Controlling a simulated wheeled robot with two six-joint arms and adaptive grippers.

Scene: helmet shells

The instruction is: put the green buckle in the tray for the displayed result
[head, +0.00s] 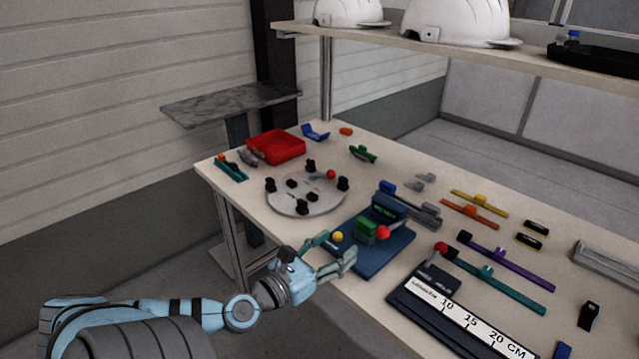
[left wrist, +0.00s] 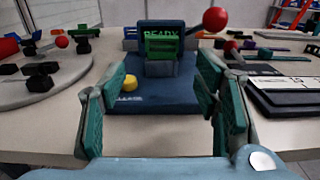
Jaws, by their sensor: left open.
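The green buckle (head: 366,230) sits on a dark blue test device (head: 375,262), in front of its small display (head: 386,211). In the left wrist view the green buckle (left wrist: 161,49) is straight ahead, partly covering the display, which reads READY (left wrist: 160,31). A red-ball lever (head: 383,232) and a yellow button (head: 337,237) are on the device. My left gripper (head: 336,249) is open and empty at the device's front edge, fingers either side of the view, short of the buckle. A red tray (head: 276,147) stands at the back left. My right gripper is not seen.
A round grey plate (head: 303,207) with black posts lies left of the device. A dark ruler fixture (head: 460,325) lies to its right. Coloured strips lie further right. A small blue holder (head: 315,132) and another green part (head: 362,153) lie at the back. White helmets stand on a shelf.

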